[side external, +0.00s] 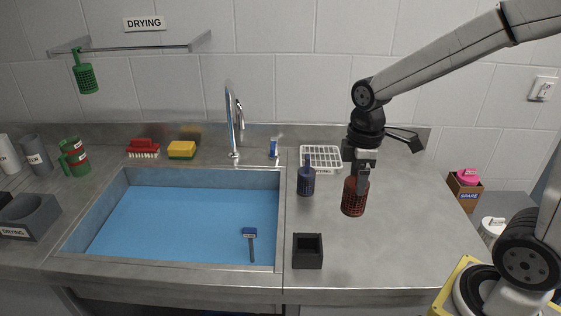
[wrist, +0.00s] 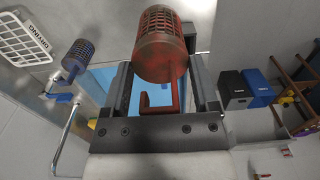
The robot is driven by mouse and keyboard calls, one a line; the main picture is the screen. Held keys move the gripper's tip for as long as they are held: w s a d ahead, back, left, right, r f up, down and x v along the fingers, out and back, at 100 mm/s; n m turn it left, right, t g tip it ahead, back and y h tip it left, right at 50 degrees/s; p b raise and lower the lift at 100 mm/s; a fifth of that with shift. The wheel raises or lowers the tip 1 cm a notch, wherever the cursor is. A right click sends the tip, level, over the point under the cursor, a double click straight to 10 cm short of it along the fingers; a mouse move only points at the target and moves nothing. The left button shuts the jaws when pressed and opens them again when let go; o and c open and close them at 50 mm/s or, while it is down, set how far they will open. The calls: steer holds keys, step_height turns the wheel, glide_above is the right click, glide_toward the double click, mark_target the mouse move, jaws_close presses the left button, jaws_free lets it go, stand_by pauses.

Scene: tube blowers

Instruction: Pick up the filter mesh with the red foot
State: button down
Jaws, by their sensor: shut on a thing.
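The red filter mesh (side external: 353,199) is a perforated cylinder hanging from my gripper (side external: 363,172), which appears above the bare counter right of the sink. In the wrist view the mesh (wrist: 160,45) sits between the two fingers of my gripper (wrist: 162,75), with a red hooked part (wrist: 153,103) reaching back between them. The fingers hide part of it. A blue filter mesh (side external: 306,181) stands on the counter to its left and also shows in the wrist view (wrist: 78,56). A green mesh (side external: 86,78) hangs from the wall rail.
A black open-topped block (side external: 307,256) stands at the counter's front, near the sink rim. A white drying rack (side external: 321,153) lies at the back. The blue-floored sink (side external: 160,225) with its tap (side external: 234,120) is to the left. The counter's right part is clear.

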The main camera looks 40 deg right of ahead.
steer(key=shift+s+r, duration=0.1)
steer(key=shift+s, duration=0.05)
stand_by(0.7)
steer(key=w+a+f, duration=0.2)
steer(key=w, duration=0.6)
steer(key=w+a+f, duration=0.2)
steer(key=w+f, duration=0.1)
steer(key=w, duration=0.6)
steer(key=w+a+f, duration=0.3)
steer(key=w, duration=0.5)
steer(key=shift+w, duration=0.15)
steer(key=shift+f, duration=0.2)
step_height(320, 180, down, 19)
stand_by(1.6)
stand_by(0.3)
steer(key=shift+w+a, duration=0.4)
steer(key=shift+w, duration=0.05)
stand_by(0.5)
